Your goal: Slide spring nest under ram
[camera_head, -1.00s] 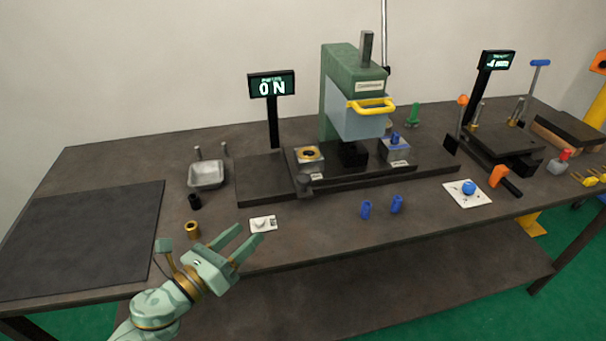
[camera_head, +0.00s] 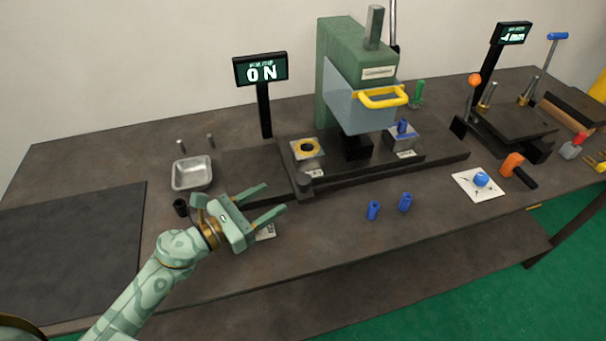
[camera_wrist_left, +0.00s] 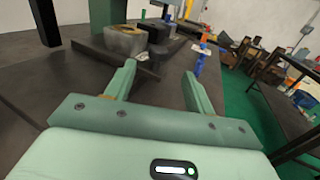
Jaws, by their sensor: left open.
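The green press (camera_head: 345,75) stands in the middle of the bench, with a clear guard and yellow handle around its ram. Below it, a dark slide base (camera_head: 355,175) carries two metal nests. The left nest (camera_head: 307,150) has a gold ring on top and sits left of the ram. The right nest (camera_head: 403,136) holds a blue part and sits to the right. Their labels are too small to read. My left gripper (camera_head: 275,199) is open and empty, in front of the slide's left end and its dark knob (camera_head: 304,184). The left wrist view shows a metal nest (camera_wrist_left: 122,42) beyond the fingers.
A display (camera_head: 261,69) reading "ON" stands behind the slide. A metal tray (camera_head: 191,173) and black cup (camera_head: 181,207) lie left. Two blue cylinders (camera_head: 389,207) stand on clear bench front. A white card (camera_head: 266,231) is partly hidden under my gripper.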

